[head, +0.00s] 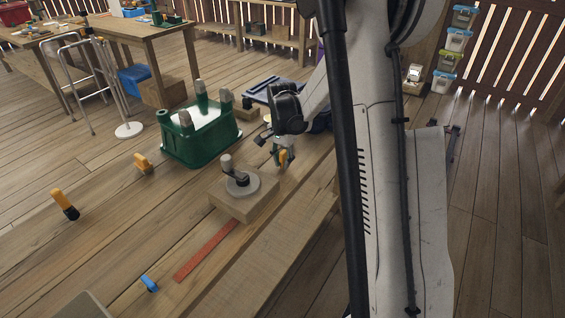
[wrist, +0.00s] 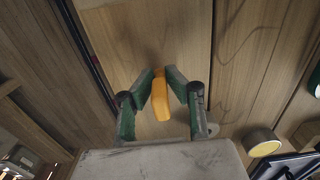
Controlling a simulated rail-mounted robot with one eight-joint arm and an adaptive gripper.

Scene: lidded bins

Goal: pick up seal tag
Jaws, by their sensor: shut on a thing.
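My gripper (head: 280,147) is low over the wooden workbench, to the right of the green bin. In the wrist view, its green fingers (wrist: 161,76) close on both sides of a small orange tag (wrist: 161,101), which looks like the seal tag. The orange tag also shows below the gripper in the head view (head: 283,156). The tag is held near one end, and its other end points back toward the palm. I cannot tell whether it touches the bench.
A green bin (head: 201,142) with upright posts stands left of my gripper. A wooden block (head: 252,204) with a round grey fitting sits in front. Other orange pieces (head: 143,163) (head: 65,204), a blue piece (head: 149,284) and a red strip (head: 206,250) lie on the bench.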

